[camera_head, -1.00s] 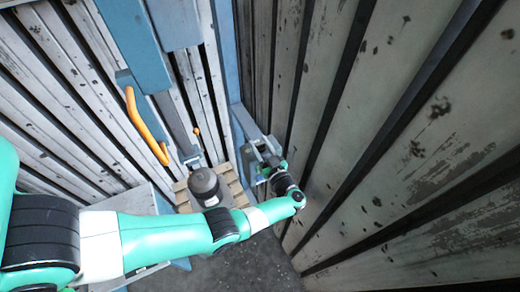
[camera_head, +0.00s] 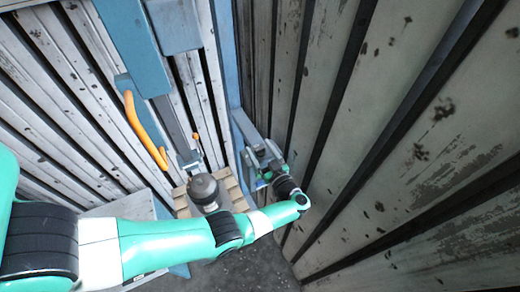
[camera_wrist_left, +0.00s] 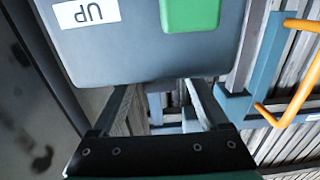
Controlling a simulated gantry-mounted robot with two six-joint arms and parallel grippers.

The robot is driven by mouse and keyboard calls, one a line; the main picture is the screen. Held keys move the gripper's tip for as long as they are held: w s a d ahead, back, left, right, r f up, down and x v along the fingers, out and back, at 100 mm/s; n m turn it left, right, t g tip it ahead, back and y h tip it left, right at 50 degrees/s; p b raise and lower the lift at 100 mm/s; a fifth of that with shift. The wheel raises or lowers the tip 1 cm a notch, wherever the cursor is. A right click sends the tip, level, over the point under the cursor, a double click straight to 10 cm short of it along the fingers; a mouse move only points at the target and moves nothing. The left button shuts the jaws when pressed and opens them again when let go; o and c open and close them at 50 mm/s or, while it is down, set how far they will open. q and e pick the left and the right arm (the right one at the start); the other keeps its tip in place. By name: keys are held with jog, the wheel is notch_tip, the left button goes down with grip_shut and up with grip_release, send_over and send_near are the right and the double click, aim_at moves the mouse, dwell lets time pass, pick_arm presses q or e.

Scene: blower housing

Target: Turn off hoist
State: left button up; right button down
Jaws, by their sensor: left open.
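A dark grey control box (camera_wrist_left: 120,55) fills the top of the left wrist view. Whether the fingers touch the box is unclear. In the head view my left gripper (camera_head: 258,158) is beside a blue post near the corner, and the box cannot be made out clearly there. No off control is readable. My right gripper is not in view.
A blue hoist column (camera_head: 132,45) with an orange curved handle (camera_head: 143,130) stands at left. A dark cylindrical part (camera_head: 203,190) sits on a wooden pallet (camera_head: 235,195). A worn ribbed wall (camera_head: 400,150) rises close on the right of my left arm.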

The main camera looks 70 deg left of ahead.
pick_arm(q)
jog(key=d+b, duration=0.1)
jog(key=d, duration=1)
jog(key=shift+w+d+b, duration=0.3)
jog(key=shift+w+b, duration=0.1)
jog(key=shift+w, duration=0.05)
